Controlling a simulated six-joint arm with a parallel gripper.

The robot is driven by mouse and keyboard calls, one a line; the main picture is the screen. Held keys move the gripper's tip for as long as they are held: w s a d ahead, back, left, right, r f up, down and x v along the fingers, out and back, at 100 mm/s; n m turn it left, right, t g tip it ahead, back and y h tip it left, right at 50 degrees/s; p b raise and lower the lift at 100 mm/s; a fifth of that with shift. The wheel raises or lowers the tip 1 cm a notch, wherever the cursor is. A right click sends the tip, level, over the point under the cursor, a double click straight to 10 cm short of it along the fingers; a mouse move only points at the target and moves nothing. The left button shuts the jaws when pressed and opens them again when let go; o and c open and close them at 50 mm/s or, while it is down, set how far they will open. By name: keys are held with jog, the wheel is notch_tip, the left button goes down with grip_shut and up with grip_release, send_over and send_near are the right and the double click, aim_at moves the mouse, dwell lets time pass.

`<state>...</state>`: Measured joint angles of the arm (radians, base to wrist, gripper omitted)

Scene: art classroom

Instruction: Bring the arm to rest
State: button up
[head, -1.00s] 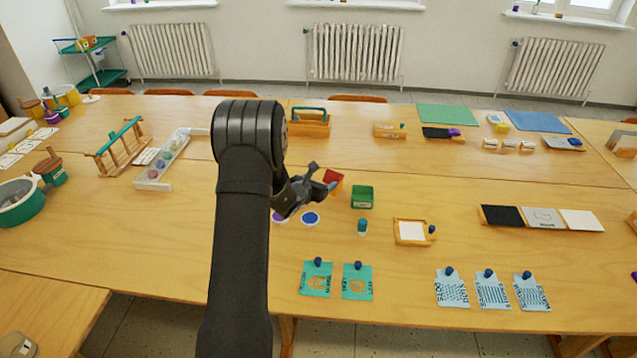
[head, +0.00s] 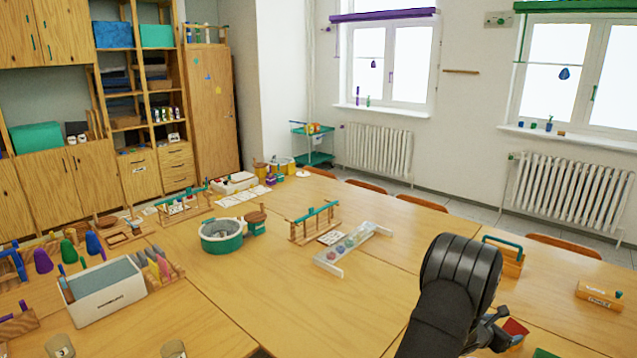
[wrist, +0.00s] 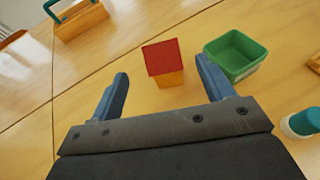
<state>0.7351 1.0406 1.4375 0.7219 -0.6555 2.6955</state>
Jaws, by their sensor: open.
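My gripper (wrist: 163,72) is open and empty in the wrist view. Its two blue fingers are spread apart, with bare table showing between them. A red-topped block with orange sides (wrist: 162,58) stands on the table just beyond the fingertips, and the fingers do not close on it. In the head view my gripper (head: 496,330) is at the lower right, partly hidden behind my dark arm. The red block (head: 515,327) shows right beside it there.
A green open box (wrist: 236,55) stands right of the block, close to the right finger. A teal-and-white jar (wrist: 300,123) is at the right edge. A wooden carrier (head: 506,256) stands farther back. The table's left-middle (head: 260,290) has bare room.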

aim_at(516, 325)
jog(key=x, duration=0.9)
jog(key=shift+d+f, duration=0.2)
jog(key=shift+r, duration=0.2)
jog(key=shift+a, duration=0.1)
